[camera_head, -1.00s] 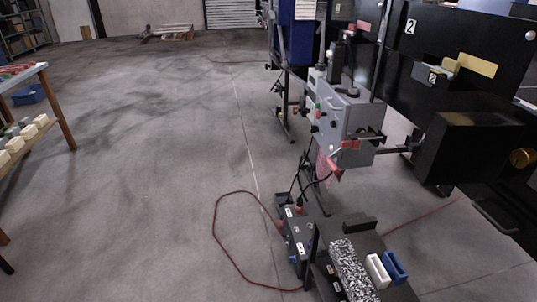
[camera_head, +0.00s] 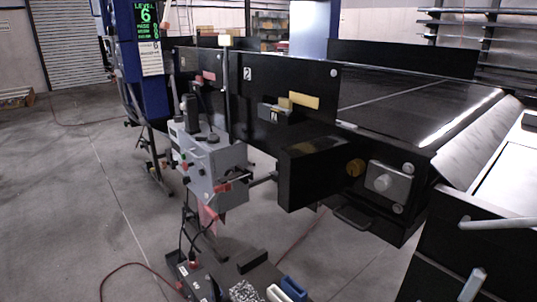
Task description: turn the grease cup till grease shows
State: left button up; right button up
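No grease can be made out on the cap at this size. Neither of my grippers is in view, and nothing touches the cap.
The dark conveyor belt (camera_head: 400,100) runs behind. A grey control box (camera_head: 215,165) hangs left of the guard. Below stands a dark tray (camera_head: 225,276) with blue and white blocks. A black cabinet (camera_head: 470,245) with pale rods is at right. Open floor lies left.

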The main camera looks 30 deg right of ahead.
aim_at(356, 167)
jog(key=z, duration=1.3)
jog(key=i+j+z, duration=0.2)
jog(key=j, duration=0.2)
